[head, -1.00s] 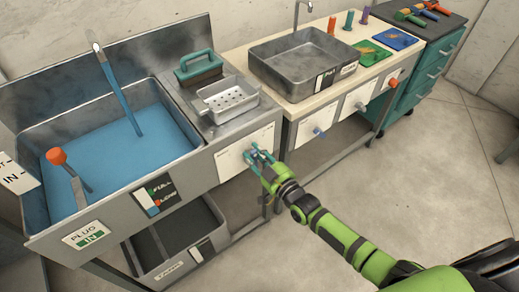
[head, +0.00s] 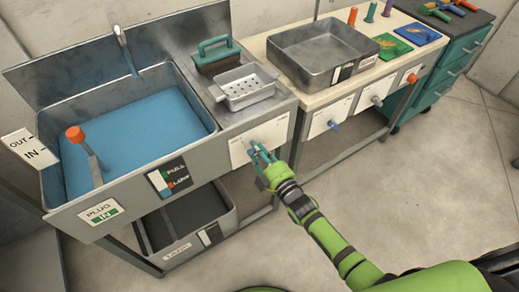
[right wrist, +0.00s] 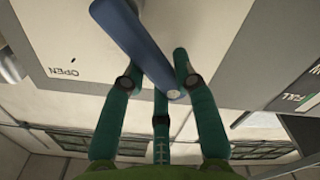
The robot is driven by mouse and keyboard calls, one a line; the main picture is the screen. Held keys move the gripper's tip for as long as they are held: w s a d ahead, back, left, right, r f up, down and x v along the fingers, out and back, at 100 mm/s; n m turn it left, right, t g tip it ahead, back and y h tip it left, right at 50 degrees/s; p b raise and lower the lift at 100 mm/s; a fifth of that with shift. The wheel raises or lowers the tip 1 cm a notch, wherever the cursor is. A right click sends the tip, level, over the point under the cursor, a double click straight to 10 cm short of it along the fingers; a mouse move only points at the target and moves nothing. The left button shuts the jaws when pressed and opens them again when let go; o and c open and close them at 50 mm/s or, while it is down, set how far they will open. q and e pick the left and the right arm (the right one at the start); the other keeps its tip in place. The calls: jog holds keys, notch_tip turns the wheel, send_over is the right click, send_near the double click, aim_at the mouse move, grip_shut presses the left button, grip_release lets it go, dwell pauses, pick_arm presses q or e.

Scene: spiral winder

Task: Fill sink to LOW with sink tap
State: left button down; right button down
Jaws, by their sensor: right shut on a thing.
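The sink (head: 60,187) holds blue water (head: 140,130). Its tap (head: 125,48) stands at the back wall, and I see no stream on the water below it. A black level gauge (head: 167,180) on the sink front reads FULL in green above LOW in red; the exact level is too small to tell. My right gripper (head: 258,154) is at the white panel (head: 240,152) right of the gauge. In the right wrist view its teal fingers (right wrist: 160,95) are shut on a blue lever (right wrist: 140,45), beside the word OPEN. My left gripper is not in view.
An orange-topped lever (head: 75,135) stands at the sink's left, above a PLUG IN sign (head: 101,212). A second grey basin (head: 322,50) sits on the counter to the right. A lower tray (head: 190,238) is under the sink. The floor at right is clear.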

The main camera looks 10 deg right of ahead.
dwell(0.5)
jog(key=c, duration=0.9)
grip_release()
jog(key=shift+a, duration=0.1)
jog(key=shift+c, duration=0.2)
jog(key=v, duration=1.2)
